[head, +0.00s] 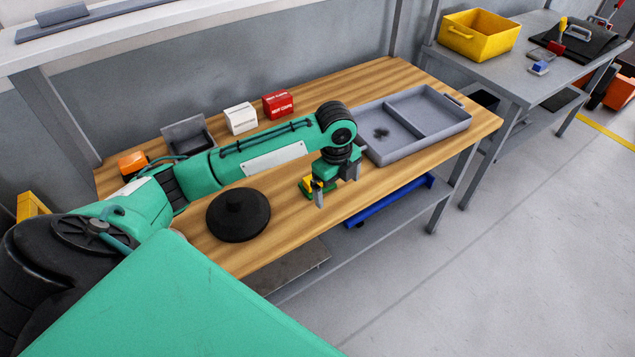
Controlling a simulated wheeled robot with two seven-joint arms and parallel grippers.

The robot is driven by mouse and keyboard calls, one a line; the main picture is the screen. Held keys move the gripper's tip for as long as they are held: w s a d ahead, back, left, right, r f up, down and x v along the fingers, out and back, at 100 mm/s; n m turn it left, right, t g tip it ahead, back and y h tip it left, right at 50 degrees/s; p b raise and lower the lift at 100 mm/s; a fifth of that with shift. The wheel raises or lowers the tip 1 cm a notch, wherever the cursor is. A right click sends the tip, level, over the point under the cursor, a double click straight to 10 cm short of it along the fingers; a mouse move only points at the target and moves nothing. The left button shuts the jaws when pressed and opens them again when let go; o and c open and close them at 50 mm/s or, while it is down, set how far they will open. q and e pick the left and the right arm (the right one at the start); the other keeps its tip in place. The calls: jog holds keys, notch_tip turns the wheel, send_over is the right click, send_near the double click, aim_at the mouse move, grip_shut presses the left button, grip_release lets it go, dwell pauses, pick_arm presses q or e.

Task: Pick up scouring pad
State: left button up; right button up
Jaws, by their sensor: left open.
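The scouring pad (308,186), yellow and green, lies on the wooden bench top near the middle of the head view. My left gripper (337,186) points down right at the pad and hides part of it. Its fingers are apart, one in front of the pad and one to the right. I cannot tell whether either finger touches the pad. The pad looks still on the bench. My right gripper is not in view.
A black round disc with a raised hub (238,214) lies left of the gripper. A grey two-part tray (436,131) stands to the right. A white box (240,118), a red box (278,105) and a dark open bin (188,136) line the back.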

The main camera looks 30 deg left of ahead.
pick_arm(q)
jog(key=w+a+r+m, duration=0.2)
jog(key=w+a+r, duration=0.2)
jog(key=a+r, duration=0.35)
jog(key=shift+g, duration=0.3)
jog(key=f, duration=0.5)
jog(key=a+f, duration=0.1)
jog(key=f, duration=0.1)
jog(key=shift+f, duration=0.25)
jog(key=shift+s+f+p, duration=0.1)
jog(key=shift+f+p, duration=0.2)
jog(key=shift+f, duration=0.25)
notch_tip(320, 180, down, 4)
jog(key=shift+s+d+r+p, duration=0.1)
jog(key=shift+s+r+p, duration=0.1)
jog(key=shift+p, duration=0.15)
jog(key=shift+w+f, duration=0.1)
jog(key=shift+f, duration=0.5)
jog(key=shift+c, duration=1.1)
jog(key=c, duration=0.7)
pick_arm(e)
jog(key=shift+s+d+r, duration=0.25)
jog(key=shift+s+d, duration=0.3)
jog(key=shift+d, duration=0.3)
